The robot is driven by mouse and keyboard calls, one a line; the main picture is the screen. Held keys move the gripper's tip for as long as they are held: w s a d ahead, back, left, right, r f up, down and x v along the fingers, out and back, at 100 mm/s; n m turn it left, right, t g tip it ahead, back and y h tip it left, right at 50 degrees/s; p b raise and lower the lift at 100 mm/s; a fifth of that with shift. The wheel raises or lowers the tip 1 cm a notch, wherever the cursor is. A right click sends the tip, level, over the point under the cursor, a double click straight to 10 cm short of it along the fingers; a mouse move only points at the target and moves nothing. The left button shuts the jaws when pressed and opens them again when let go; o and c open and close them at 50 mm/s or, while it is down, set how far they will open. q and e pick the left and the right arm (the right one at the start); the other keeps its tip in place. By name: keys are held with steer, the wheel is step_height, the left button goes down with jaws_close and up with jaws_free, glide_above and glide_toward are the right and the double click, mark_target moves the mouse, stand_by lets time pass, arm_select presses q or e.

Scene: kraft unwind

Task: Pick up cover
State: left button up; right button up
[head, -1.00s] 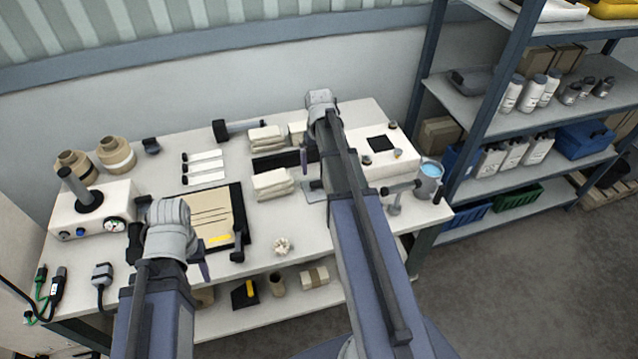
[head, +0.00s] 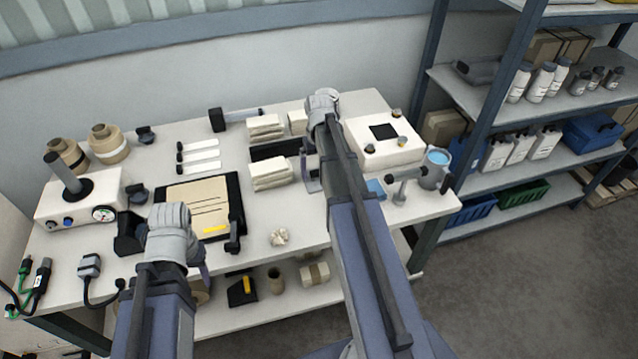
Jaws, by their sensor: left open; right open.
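I cannot tell which thing on the white workbench (head: 330,220) is the cover. A black-edged board (head: 237,190) with kraft-brown sheet (head: 195,195) and a yellow strip lies on the left half. My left gripper (head: 204,262) is open over the bench's front edge near this board, its fingers partly hidden behind its wrist. My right gripper (head: 312,172) is open beside the stacked cream cloths (head: 270,174), mostly hidden by its own arm. Neither holds anything that I can see. A white box (head: 383,152) with a dark square top stands right of my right arm.
A white unit (head: 82,204) with a gauge and two brown rolls (head: 108,143) stand at the left. A crumpled scrap (head: 279,237) lies near the front edge. A blue-topped can (head: 434,170) stands at the right end. Shelving (head: 480,110) rises beyond it.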

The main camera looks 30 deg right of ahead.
steer(key=shift+f, duration=0.6)
steer(key=shift+r, duration=0.1)
steer(key=c, duration=1.4)
